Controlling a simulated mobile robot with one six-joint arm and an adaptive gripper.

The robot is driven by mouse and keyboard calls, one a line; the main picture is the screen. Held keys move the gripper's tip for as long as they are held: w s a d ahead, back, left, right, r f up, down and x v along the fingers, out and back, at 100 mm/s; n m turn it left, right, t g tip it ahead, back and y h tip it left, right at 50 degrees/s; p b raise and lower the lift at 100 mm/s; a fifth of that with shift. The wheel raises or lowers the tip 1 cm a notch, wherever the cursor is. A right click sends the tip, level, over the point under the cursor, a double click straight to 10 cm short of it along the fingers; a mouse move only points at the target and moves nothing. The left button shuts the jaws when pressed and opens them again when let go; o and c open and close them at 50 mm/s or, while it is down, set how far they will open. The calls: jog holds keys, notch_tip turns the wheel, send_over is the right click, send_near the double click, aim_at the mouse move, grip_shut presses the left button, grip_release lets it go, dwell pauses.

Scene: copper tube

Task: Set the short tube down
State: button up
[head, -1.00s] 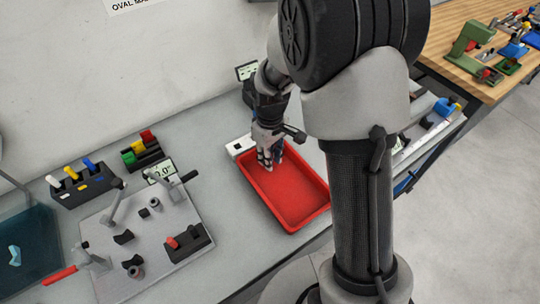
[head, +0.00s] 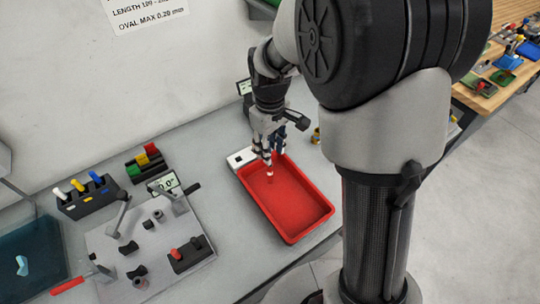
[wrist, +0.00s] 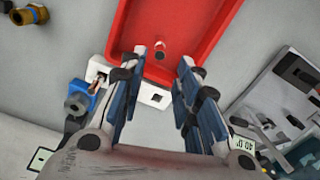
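The short tube (head: 269,178) is a small pale piece in the red tray (head: 305,232), just below my fingertips. In the wrist view, the short tube (wrist: 160,52) shows as a small round-ended piece on the tray floor, near the tray's (wrist: 208,35) near wall. I cannot tell whether it stands or lies. My gripper (head: 269,158) is above the tray, pointing down. In the wrist view, my gripper (wrist: 165,60) has its fingers apart, with clear gaps on both sides of the tube.
A white block (head: 241,158) stands against the tray's back left corner. A fixture plate (head: 150,240) with clamps is left of the tray. A rack with coloured handles (head: 88,200) stands farther left. A brass fitting (wrist: 32,14) is beside the tray. Most of the tray floor is bare.

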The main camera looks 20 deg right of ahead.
notch_tip(320, 180, up, 2)
jog(key=s+r+m+t, duration=0.2)
jog(key=s+r, duration=0.7)
jog(key=r, duration=0.1)
jog(key=s+r+m+t, duration=0.2)
jog(key=s+r+m, duration=0.1)
jog(key=s, duration=1)
jog(key=shift+m+t, duration=0.3)
jog(key=shift+m, duration=0.2)
jog(key=shift+d+f, duration=0.1)
